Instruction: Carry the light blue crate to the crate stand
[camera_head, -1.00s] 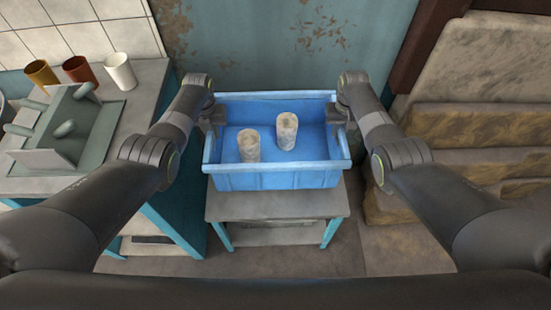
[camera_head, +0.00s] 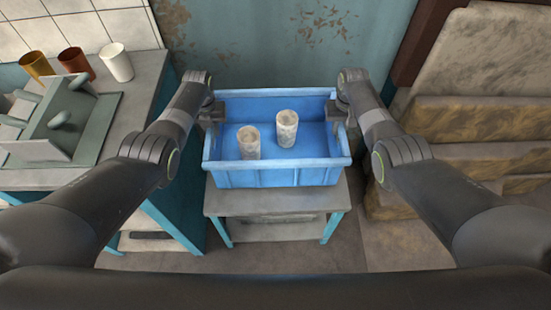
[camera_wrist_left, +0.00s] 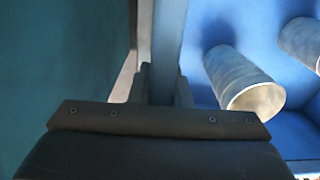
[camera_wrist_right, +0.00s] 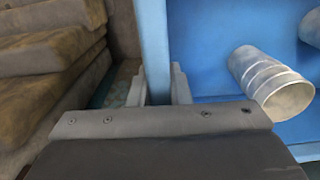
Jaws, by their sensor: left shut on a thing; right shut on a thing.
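The light blue crate (camera_head: 276,175) is upright in the middle of the head view, over a small table with a grey top and blue legs (camera_head: 280,203), which may be the crate stand. I cannot tell whether the crate touches it. Two metal cups (camera_head: 249,145) (camera_head: 287,130) stand inside. My left gripper (camera_head: 213,112) is shut on the crate's left wall, which runs between its fingers in the left wrist view (camera_wrist_left: 163,85). My right gripper (camera_head: 338,110) is shut on the right wall, also seen between the fingers in the right wrist view (camera_wrist_right: 157,80).
On the left, a counter (camera_head: 135,108) holds a grey-green rack (camera_head: 62,125) and brown, red and white cups (camera_head: 116,62). On the right are stacked rough brown blocks (camera_head: 470,130). A worn blue wall (camera_head: 285,40) closes off the back.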

